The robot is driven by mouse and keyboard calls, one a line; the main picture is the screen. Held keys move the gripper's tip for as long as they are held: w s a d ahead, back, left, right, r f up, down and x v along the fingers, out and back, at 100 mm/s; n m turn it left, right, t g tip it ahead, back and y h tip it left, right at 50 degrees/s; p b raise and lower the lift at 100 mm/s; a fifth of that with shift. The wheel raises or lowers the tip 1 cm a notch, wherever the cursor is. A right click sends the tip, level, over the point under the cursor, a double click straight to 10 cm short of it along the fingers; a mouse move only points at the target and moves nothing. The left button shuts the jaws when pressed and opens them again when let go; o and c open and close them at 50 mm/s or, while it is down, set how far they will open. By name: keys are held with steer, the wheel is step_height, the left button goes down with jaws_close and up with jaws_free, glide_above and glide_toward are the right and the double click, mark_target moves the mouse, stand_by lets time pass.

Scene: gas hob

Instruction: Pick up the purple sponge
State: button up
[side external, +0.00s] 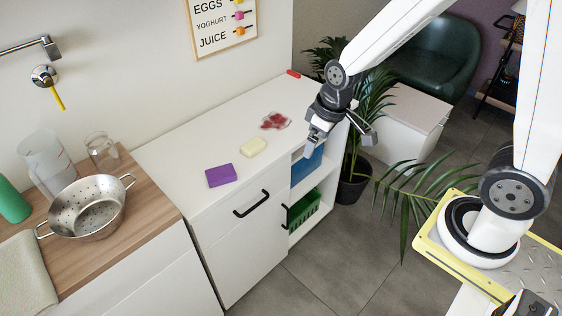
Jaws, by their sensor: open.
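The purple sponge (221,175) is a flat rectangular block. It lies on the white countertop (178,148), near its front edge and close to the wooden counter. My gripper (312,148) is open and empty. In the picture it is to the right of the sponge and higher, by the right end of the white counter and clear of the sponge. Nothing hides the sponge.
A pale yellow sponge (253,147) and a red stain (276,121) lie between the purple sponge and my gripper. A metal colander (88,208) stands on the wooden counter (128,222) at left, near glass vessels. A plant (352,160) stands at right.

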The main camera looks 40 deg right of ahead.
steer(key=w+a+f+n+y, duration=0.1)
steer(key=w+a+f+n, duration=0.1)
steer(key=w, duration=0.4)
steer(key=w+a+f+n+y, duration=0.1)
steer(key=w+f+n, duration=0.15)
steer(key=w, duration=0.45)
steer(key=n+y, duration=0.2)
steer(key=n, duration=0.4)
glide_toward(220, 172)
steer(key=shift+w+a+f+g, duration=0.1)
steer(key=shift+a+f+g, duration=0.15)
steer(key=shift+f, duration=0.45)
steer(key=shift+w+a+f+n, duration=0.15)
steer(key=shift+w+f+n, duration=0.15)
steer(key=shift+n, duration=0.15)
steer(key=shift+x, duration=1.3)
steer(key=shift+x, duration=2.6)
steer(key=c, duration=1.1)
steer(key=shift+r, duration=0.15)
